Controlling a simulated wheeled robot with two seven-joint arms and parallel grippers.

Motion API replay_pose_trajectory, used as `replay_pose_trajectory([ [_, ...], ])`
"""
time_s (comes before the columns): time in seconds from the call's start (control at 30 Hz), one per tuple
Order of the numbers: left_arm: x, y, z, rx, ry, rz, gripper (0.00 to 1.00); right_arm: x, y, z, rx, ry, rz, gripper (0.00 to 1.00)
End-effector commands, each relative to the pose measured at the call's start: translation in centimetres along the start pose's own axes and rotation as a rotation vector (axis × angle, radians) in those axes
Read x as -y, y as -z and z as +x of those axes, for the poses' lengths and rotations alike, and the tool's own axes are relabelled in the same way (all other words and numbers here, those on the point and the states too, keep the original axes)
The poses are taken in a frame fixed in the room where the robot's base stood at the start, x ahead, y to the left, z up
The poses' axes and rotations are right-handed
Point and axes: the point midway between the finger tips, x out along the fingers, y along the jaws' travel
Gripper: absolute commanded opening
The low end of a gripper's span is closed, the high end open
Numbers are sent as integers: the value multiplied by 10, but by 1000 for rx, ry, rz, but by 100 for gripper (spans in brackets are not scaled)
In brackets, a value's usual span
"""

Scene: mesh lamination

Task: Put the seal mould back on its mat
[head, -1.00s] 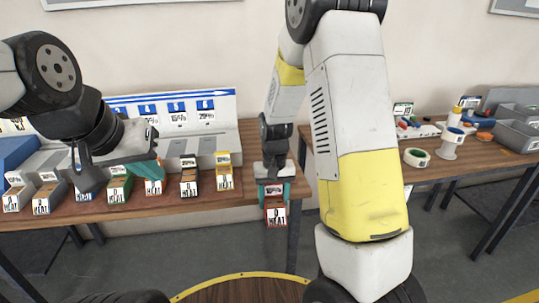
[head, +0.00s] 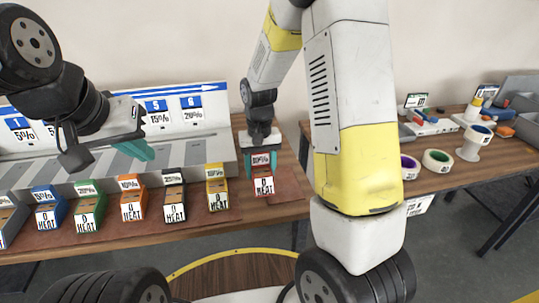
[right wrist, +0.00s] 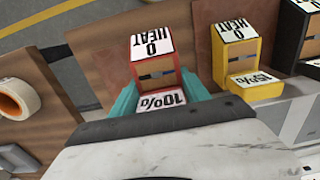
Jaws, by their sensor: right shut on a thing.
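The red seal mould (head: 263,184), with a white "0 HEAT" label, is held between the teal fingers of my right gripper (head: 261,163). It also shows in the right wrist view (right wrist: 156,68), upright between the fingers (right wrist: 160,97). A brown-red mat (head: 287,186) lies around and under it on the table. The mould is over this mat; I cannot tell whether its base touches. My left gripper (head: 134,147) is in the air above the left moulds, away from the red one. Its teal finger part shows, but its opening is unclear.
Several similar moulds stand in a row to the left, the yellow one (head: 217,187) nearest. A grey stepped rack (head: 160,165) stands behind them. The table's (head: 285,212) front edge is close. A second table to the right holds tape rolls (head: 437,160).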

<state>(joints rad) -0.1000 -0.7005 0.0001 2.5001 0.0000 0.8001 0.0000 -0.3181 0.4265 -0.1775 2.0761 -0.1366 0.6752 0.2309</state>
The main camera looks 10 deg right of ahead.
Motion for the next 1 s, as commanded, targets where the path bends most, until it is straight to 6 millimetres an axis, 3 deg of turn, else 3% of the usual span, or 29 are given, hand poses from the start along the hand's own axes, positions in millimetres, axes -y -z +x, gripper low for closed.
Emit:
replay_pose_trajectory([
  [0.1,0,0,0,0,0,0,0,-26,22,3,-2,0,5,0],
  [0.3,0,0,0,0,0,0,0,-54,46,7,-2,1,1,0],
  [0.6,0,0,0,0,0,0,0,-73,62,9,-2,0,2,0],
  [0.8,0,0,0,0,0,0,0,-70,59,41,2,0,-2,0],
  [1.0,0,0,0,0,0,0,0,-70,60,44,-2,0,-2,0],
])
